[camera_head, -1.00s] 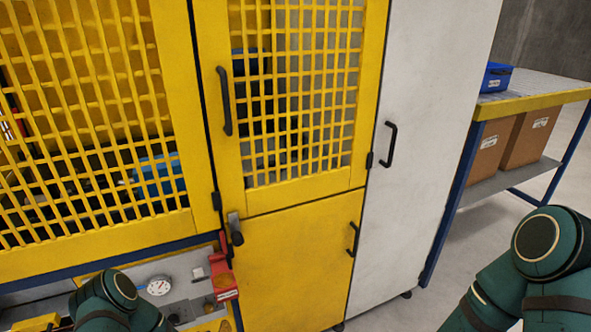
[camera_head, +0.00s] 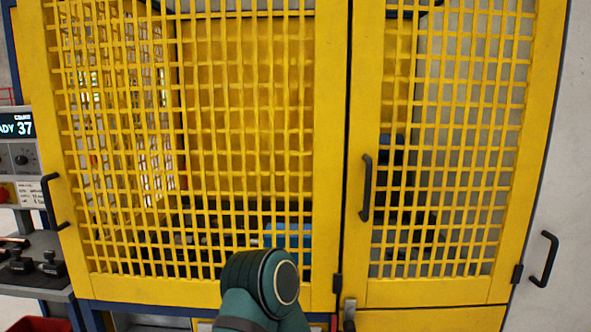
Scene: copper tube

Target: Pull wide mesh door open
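The wide mesh door (camera_head: 330,120) is a yellow frame with a yellow grid, filling the left and middle of the head view. It looks closed, its right edge against the narrower mesh door (camera_head: 368,80). Its black handle (camera_head: 50,200) is on its left edge. The narrower door looks closed too and has a black handle (camera_head: 366,188) on its left side. One of my dark green arm links stands at the bottom middle, in front of the wide door's lower edge. Neither of my grippers is in view.
A control panel (camera_head: 18,155) with a display stands left of the wide door, above a grey shelf (camera_head: 35,265) with dark parts. A red bin (camera_head: 38,324) is at bottom left. A white cabinet (camera_head: 570,180) with a black handle (camera_head: 545,258) is at right.

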